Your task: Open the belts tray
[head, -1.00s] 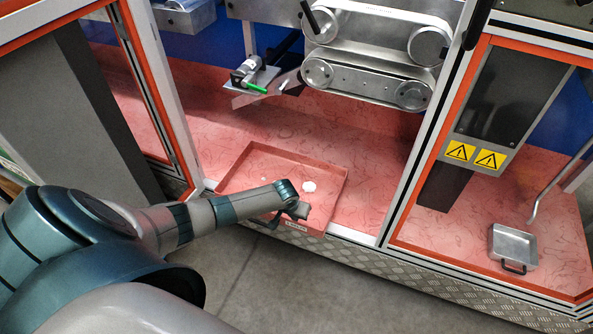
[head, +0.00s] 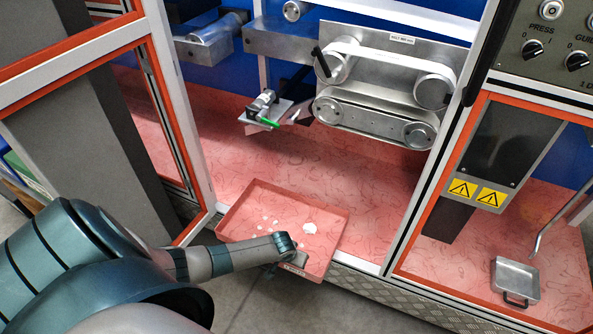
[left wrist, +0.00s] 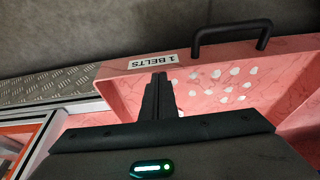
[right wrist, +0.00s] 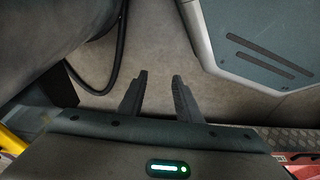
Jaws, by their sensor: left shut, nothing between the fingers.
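The belts tray (head: 240,201) is a shallow red tray with small white pieces inside. In the head view it juts out past the machine's front sill. In the left wrist view its front wall (left wrist: 112,70) carries a "1 BELTS" label and a black bar handle (left wrist: 232,30). My left gripper (left wrist: 160,78) is shut and empty. Its fingertips overlap the tray's front wall by the label, left of the handle; I cannot tell if they touch it. In the head view my arm hides part of the tray's front. My right gripper (right wrist: 160,77) is open and empty over the floor.
A belt grinder (head: 385,90) stands above and behind the tray. An orange-edged door frame (head: 165,90) is at its left. A small metal pan (head: 516,280) sits in the right bay. Grey floor (head: 245,292) lies in front. A black cable (right wrist: 118,60) hangs near my right gripper.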

